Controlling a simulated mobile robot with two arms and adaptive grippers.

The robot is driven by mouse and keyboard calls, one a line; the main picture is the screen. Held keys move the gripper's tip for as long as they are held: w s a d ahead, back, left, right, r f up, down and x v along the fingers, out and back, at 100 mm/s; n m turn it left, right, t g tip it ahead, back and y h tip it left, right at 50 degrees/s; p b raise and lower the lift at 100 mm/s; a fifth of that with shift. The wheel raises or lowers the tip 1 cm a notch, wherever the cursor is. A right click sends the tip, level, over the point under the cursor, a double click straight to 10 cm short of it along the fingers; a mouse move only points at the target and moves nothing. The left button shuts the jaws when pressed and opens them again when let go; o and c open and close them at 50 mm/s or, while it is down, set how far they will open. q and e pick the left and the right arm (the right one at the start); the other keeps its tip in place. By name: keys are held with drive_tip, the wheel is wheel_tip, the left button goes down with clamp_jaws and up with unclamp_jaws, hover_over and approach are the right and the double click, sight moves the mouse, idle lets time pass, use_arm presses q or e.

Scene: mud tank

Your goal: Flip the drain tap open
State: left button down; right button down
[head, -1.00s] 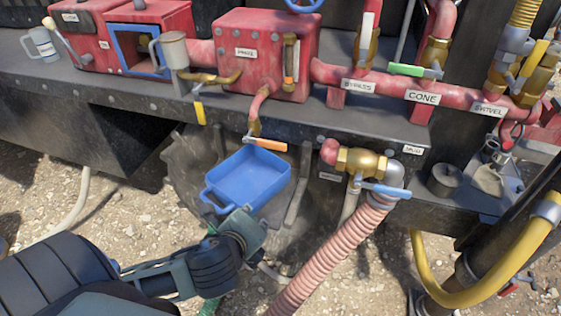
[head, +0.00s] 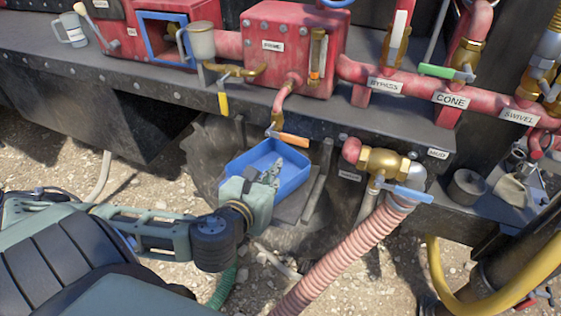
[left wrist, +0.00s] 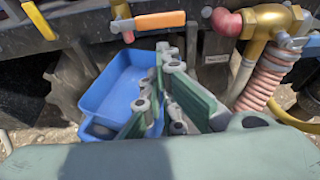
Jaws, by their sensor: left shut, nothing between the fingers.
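A small tap with an orange lever (head: 290,139) hangs under the red tank, above a blue tray (head: 293,182); I take it for the drain tap, though no label on it is readable. Its lever lies nearly level, pointing right. The lever also shows at the top of the left wrist view (left wrist: 160,20), and the tray (left wrist: 92,98) left of the fingers. My left gripper (head: 272,174) is shut and empty, over the tray and below the lever, apart from it. Its fingertips meet in the left wrist view (left wrist: 170,58). My right gripper is not in view.
A yellow-handled tap (head: 223,103) hangs to the left. A brass valve with a blue lever (head: 412,194) and a pink ribbed hose (head: 340,255) stand to the right. The dark steel ledge (head: 190,95) runs above the tray.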

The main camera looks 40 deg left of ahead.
sight(287, 138)
use_arm(q)
drive_tip(key=b+x, duration=0.6)
drive_tip(key=x, duration=0.3)
drive_tip(key=shift+w, duration=0.25)
drive_tip(key=shift+w+a+f, duration=0.1)
drive_tip(key=shift+w, duration=0.05)
